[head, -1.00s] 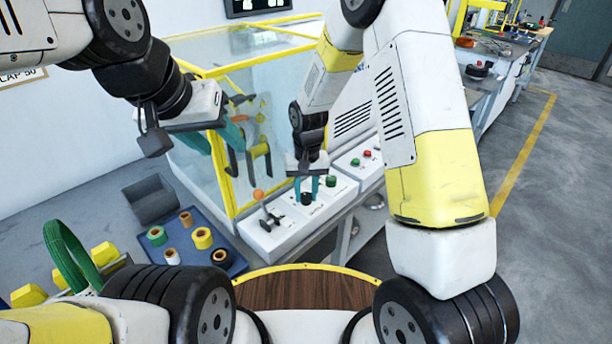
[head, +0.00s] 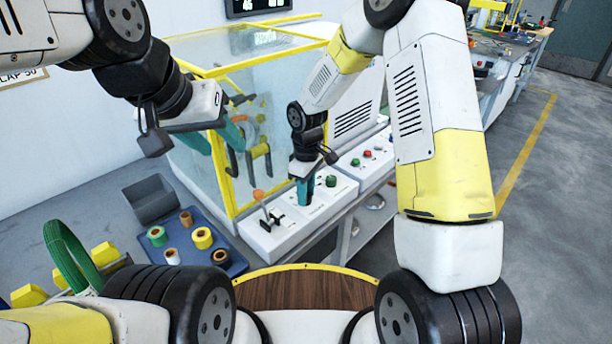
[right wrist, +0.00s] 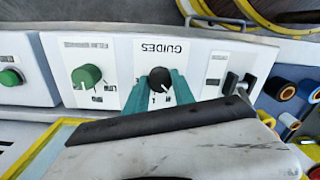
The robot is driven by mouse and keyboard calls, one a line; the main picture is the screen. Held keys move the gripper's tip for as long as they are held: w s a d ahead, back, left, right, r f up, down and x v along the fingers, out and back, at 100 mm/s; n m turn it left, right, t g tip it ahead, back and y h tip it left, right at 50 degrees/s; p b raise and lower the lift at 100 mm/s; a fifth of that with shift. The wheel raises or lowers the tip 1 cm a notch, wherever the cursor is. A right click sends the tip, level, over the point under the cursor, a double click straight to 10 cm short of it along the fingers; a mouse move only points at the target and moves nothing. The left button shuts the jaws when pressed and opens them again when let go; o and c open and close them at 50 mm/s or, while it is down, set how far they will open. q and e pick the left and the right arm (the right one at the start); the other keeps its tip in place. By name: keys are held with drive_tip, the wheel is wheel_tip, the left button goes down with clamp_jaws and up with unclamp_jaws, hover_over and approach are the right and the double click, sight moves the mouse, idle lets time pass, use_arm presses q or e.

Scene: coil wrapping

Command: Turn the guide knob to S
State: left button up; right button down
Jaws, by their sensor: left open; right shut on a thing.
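The guide knob (right wrist: 159,79) is black with a pale pointer mark. In the right wrist view it sits on a white panel under upside-down "GUIDES" lettering. My right gripper (right wrist: 160,92) is shut on it, with teal fingers on both sides. Small letters around the knob are partly covered, and I cannot tell which one the pointer faces. In the head view my right gripper (head: 303,190) is down at the panel and hides the knob. My left gripper (head: 228,138) is open and empty in front of the clear, yellow-framed enclosure.
A green knob (head: 331,181) is beside the guide knob, and a lever with an orange ball (head: 258,194) stands on the other side. A blue tray (head: 232,258) with several tape rolls, a grey bin (head: 151,198) and a green ring (head: 70,255) are at the left.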

drive_tip(key=n, duration=0.6)
drive_tip(key=shift+w, duration=0.1)
idle(0.5)
drive_tip(key=c, duration=1.1)
unclamp_jaws()
drive_tip(key=shift+o, duration=0.2)
drive_tip(key=shift+r, duration=3.9)
